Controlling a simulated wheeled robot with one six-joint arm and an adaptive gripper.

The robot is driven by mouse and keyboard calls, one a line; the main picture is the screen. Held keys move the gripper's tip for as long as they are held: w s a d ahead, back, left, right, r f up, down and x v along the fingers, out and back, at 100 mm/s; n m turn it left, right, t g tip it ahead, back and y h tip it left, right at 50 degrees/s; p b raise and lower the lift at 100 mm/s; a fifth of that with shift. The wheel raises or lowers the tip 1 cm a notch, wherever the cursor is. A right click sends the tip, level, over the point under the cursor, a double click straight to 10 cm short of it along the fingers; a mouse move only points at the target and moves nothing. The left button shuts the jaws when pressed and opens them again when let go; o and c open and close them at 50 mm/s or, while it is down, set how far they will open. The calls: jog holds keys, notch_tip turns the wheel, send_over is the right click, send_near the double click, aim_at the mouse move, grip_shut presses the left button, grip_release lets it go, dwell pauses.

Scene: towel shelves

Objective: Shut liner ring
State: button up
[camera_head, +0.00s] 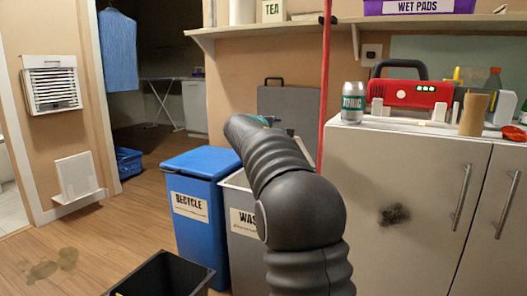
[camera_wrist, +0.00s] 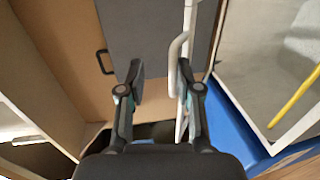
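In the wrist view my gripper (camera_wrist: 160,78) is open, its two dark fingers apart. A thin white frame with a curved white handle (camera_wrist: 176,50), seen nearly edge-on, seems to be the liner ring. The handle overlaps the space between the fingers, close to the right finger; I cannot tell whether they touch. In the head view the grey waste bin (camera_head: 242,240) stands beside the blue recycle bin, partly hidden by my arm. A grey panel with a handle (camera_head: 290,103) stands upright behind it. My gripper is mostly hidden behind my arm in the head view.
The blue recycle bin (camera_head: 200,225) stands left of the waste bin. A pale cabinet (camera_head: 400,190) is on the right, and a red pole (camera_head: 326,80) rises beside it. A black bin (camera_head: 165,275) is in front. The floor at left is clear apart from stains.

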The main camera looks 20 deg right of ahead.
jog(key=s+a+f, duration=0.5)
jog(key=a, duration=0.1)
jog(key=shift+s+a+f, duration=0.15)
jog(key=shift+f, duration=0.1)
dwell(1.0)
dwell(0.5)
jog(key=s+f+m+g+y, duration=0.1)
jog(key=s+f+g+y, duration=0.15)
jog(key=f, duration=0.65)
jog(key=s+a+f+m+g+y+p, duration=0.1)
jog(key=s+a+f+g, duration=0.15)
jog(key=s, duration=0.35)
jog(key=s+a+f+m+g+y+p, duration=0.1)
jog(key=s+a+f+m+y, duration=0.15)
jog(key=s, duration=0.45)
jog(key=s+a+r+m+y+p, duration=0.1)
jog(key=s+a+r+y+p, duration=0.1)
jog(key=s, duration=0.7)
jog(key=s+a+r+m+y+p, duration=0.1)
jog(key=s+a+y+p, duration=0.1)
jog(key=s+a, duration=0.5)
jog(key=s+a+r+m+t+y+p, duration=0.1)
jog(key=s+a+p, duration=0.3)
jog(key=s, duration=0.7)
jog(key=shift+s+a+r+y+p, duration=0.2)
jog(key=shift+r+y+p, duration=0.15)
jog(key=shift+r+y, duration=0.4)
jog(key=shift+m, duration=0.25)
